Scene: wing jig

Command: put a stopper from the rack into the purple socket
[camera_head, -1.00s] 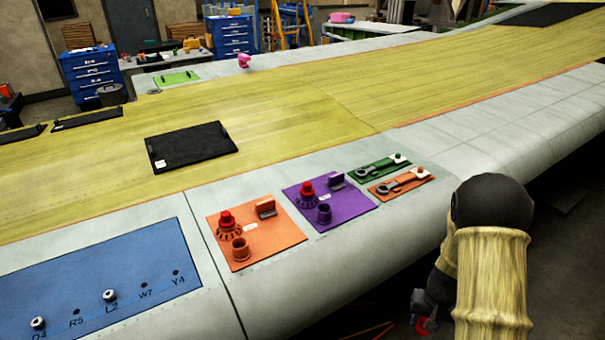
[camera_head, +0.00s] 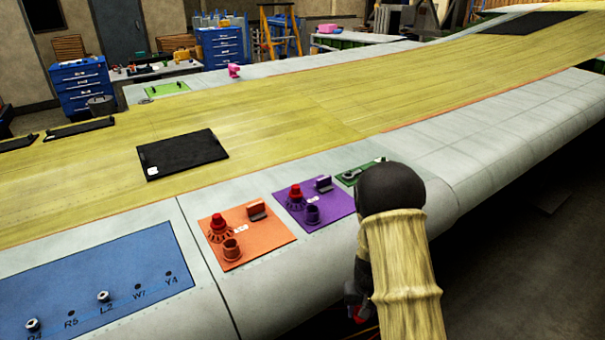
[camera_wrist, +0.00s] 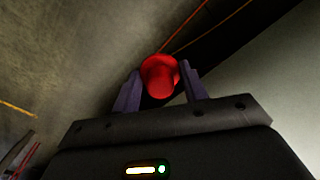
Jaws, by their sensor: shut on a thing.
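My gripper (camera_wrist: 160,88) is shut on a red stopper (camera_wrist: 160,75), which sits between its two dark fingers in the wrist view. In the head view, the gripper hangs low beside the near edge of the wing, mostly hidden by my arm; a bit of red shows there. The purple socket (camera_head: 312,214) is a short upright cup on a purple plate (camera_head: 338,208), up and left of my gripper. The same plate carries a red knob (camera_head: 296,195) on a dark toothed base and a dark block (camera_head: 323,184). I cannot make out a rack.
An orange plate (camera_head: 265,255) with a similar cup, red knob and block lies left of the purple one. A blue panel (camera_head: 110,290) with labelled holes is farther left. A green plate (camera_head: 346,177) is partly behind my arm. The wing's rounded near edge (camera_head: 340,245) lies between gripper and plates.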

